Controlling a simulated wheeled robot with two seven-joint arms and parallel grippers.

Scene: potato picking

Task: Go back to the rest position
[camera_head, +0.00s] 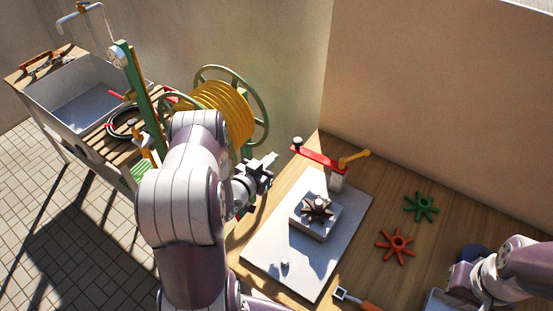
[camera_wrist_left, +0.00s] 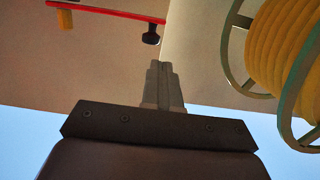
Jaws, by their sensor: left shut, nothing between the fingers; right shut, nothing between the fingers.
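My left gripper (camera_head: 266,163) is raised near the left edge of the wooden table. It is shut and empty, and its closed fingers show in the left wrist view (camera_wrist_left: 161,75). My left arm comes up from the bottom and hides part of the scene behind it. My right gripper (camera_head: 437,301) is low at the bottom right, partly cut off by the picture's lower edge. It is shut, with nothing seen in it, and its fingertips are hard to make out.
The table holds a white board (camera_head: 263,254) with a brown star-shaped part (camera_head: 318,207), a red lever (camera_head: 318,158), a green star part (camera_head: 421,207), an orange star part (camera_head: 396,246) and an orange-handled tool (camera_head: 358,299). A yellow hose reel (camera_head: 228,108) and sink cart (camera_head: 62,118) stand left.

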